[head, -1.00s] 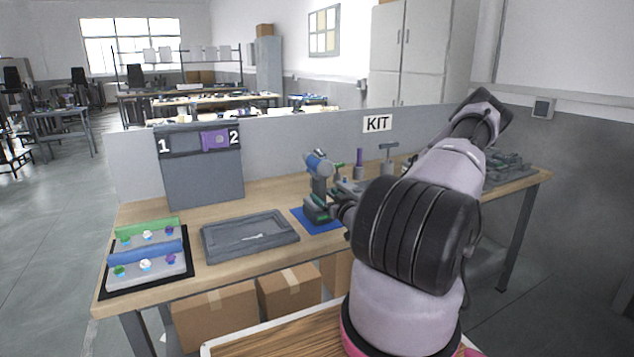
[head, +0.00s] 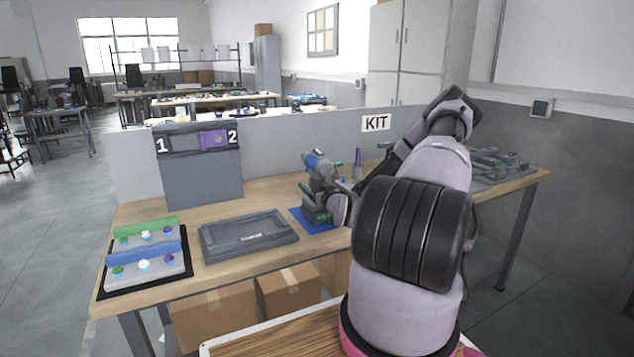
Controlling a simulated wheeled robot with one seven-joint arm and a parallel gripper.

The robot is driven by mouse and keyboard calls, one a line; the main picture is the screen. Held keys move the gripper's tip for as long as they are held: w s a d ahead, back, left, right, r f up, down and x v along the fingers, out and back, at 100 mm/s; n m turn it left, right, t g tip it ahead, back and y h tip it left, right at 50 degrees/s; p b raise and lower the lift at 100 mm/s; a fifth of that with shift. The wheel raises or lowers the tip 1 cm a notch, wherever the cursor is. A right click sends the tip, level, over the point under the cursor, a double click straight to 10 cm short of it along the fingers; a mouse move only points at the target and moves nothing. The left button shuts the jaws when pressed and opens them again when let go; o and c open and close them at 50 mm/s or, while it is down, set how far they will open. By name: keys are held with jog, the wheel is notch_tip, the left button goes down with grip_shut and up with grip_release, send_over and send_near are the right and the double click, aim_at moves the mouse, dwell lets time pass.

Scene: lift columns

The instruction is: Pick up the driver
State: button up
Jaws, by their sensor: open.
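The driver (head: 317,164) is a power tool with a blue and grey body and green parts near its base. It stands upright on a blue mat (head: 323,226) on the workbench, right of the grey tray. My gripper (head: 328,201) is open at the driver's right side, low by its handle. The gripper and wrist partly cover the handle and base. I cannot tell whether the fingers touch the driver or are around it.
The grey tray (head: 222,252) lies on the workbench (head: 275,188) left of the driver. A rack with coloured pegs (head: 148,284) is farther left. A panel numbered 1 and 2 (head: 203,182) stands behind. A purple-topped tool (head: 357,163) stands close behind my arm.

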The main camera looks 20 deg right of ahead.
grip_shut()
dwell(1.3)
